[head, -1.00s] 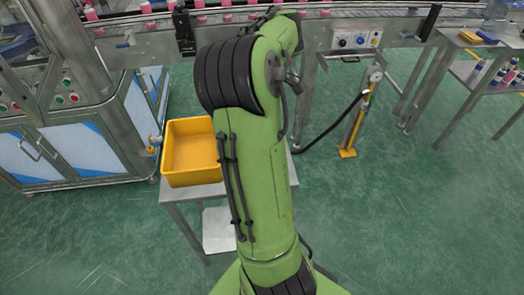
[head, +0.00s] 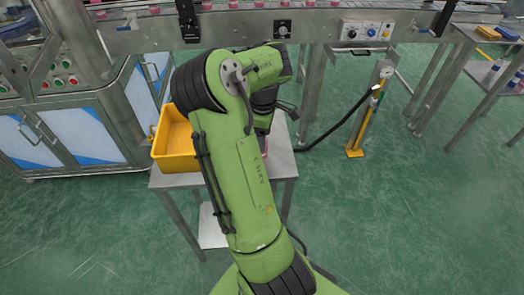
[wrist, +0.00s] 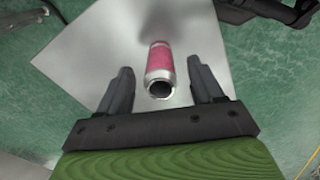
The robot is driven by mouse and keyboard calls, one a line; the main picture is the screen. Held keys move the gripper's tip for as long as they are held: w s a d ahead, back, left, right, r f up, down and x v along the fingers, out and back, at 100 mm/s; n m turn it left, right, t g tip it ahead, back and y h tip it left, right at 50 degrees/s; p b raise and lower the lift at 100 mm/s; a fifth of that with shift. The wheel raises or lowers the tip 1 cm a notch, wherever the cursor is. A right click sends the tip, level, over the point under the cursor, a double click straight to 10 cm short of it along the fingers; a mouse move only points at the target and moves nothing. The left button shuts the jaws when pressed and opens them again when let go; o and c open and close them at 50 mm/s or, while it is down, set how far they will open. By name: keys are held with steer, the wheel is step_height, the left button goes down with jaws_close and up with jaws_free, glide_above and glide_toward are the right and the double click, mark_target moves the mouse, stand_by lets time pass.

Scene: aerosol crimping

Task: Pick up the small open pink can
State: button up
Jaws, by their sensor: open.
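The small open pink can (wrist: 159,60) stands on the metal table in the wrist view, with a pink body, silver ends and a dark open mouth toward the camera. In the head view my arm hides nearly all of it; only a small pinkish patch (head: 265,148) shows beside the arm over the table. My gripper (wrist: 163,80) is open, with one dark finger on each side of the can in the picture. No contact between fingers and can shows, and the height gap is hard to judge. The fingertips are hidden in the head view.
A yellow bin (head: 175,150) sits on the left part of the small metal table (head: 284,165). A conveyor (head: 330,28) with pink cans runs along the back. A yellow hand pump (head: 368,120) with a black hose stands on the floor to the right. Green floor is clear in front.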

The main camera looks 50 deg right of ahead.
steer(key=shift+f, duration=0.95)
steer(key=shift+r, duration=0.1)
steer(key=shift+c, duration=0.8)
steer(key=c, duration=0.9)
step_height(320, 180, up, 10)
steer(key=p, duration=0.4)
